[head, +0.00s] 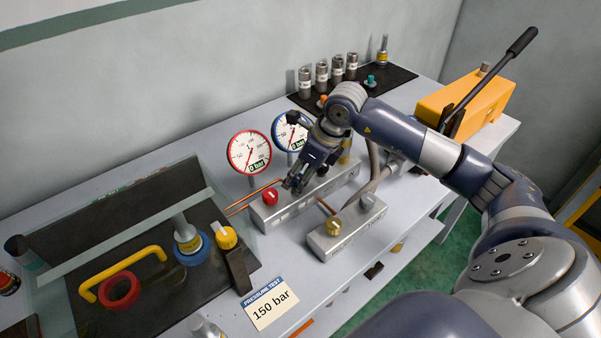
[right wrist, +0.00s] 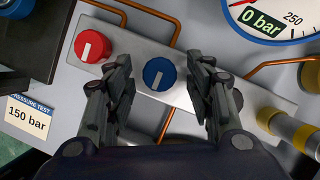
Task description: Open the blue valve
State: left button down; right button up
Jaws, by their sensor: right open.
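The blue valve (right wrist: 160,74) is a round knob with a white pointer mark, set on a grey manifold block (right wrist: 130,32). In the right wrist view it lies between the two fingers of my open right gripper (right wrist: 162,92), apart from both. In the head view my right gripper (head: 296,184) is over the manifold block (head: 268,222) and hides the blue valve. A red valve (head: 270,198) sits on the same block to the left; it also shows in the right wrist view (right wrist: 92,46). My left gripper is not in view.
A red-rimmed gauge (head: 249,152) and a blue-rimmed gauge (head: 287,131) stand behind the block. Copper pipes (right wrist: 178,22) run around the valves. A yellow hand pump (head: 465,102) stands far right.

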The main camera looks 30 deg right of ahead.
jog(key=c, duration=1.1)
jog(key=shift+o, duration=0.2)
